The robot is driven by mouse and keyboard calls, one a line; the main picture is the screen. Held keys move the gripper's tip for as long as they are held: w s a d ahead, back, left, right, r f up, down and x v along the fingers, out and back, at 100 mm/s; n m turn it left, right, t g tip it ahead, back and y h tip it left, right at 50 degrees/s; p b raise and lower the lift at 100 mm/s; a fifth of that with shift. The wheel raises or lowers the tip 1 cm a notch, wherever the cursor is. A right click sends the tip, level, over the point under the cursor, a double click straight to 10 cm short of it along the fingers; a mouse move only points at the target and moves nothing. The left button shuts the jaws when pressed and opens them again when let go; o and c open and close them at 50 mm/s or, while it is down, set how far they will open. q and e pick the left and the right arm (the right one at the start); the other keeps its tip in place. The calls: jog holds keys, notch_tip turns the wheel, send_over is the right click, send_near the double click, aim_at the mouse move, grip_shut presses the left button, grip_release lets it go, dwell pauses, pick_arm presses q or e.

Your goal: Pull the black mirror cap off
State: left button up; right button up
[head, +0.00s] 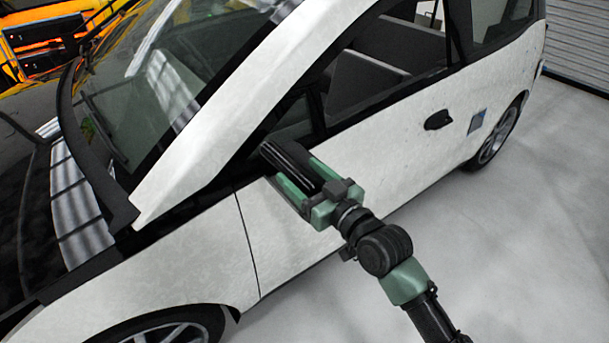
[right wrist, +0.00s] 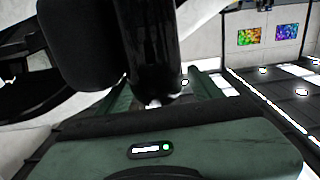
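The black mirror cap (head: 288,160) is a glossy dark piece at the front corner of the white car's side window. In the right wrist view the cap (right wrist: 150,45) shows as a shiny black upright shape, with a dark rounded block (right wrist: 80,45), probably part of the mirror, left of it. My right gripper (head: 300,175) has its green fingers on either side of the cap. Whether both fingers press on it is hard to tell, since the contact is partly hidden. My left gripper is not in view.
The white car door (head: 390,150) lies close behind my right gripper, with a black door handle (head: 438,120) and a small blue-grey patch (head: 476,122) further along. The pale floor (head: 500,240) at the right is clear. Orange equipment (head: 40,40) stands beyond the car.

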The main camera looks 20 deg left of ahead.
grip_shut()
jog(key=shift+s+a+p, duration=0.45)
jog(key=shift+s+p, duration=0.1)
dwell(0.5)
jog(key=s+a+p, duration=0.3)
jog(key=s+a, duration=0.1)
jog(key=s, duration=0.1)
jog(key=shift+s+p, duration=0.2)
jog(key=shift+p, duration=0.1)
dwell(0.7)
jog(key=shift+a, duration=0.1)
dwell(0.4)
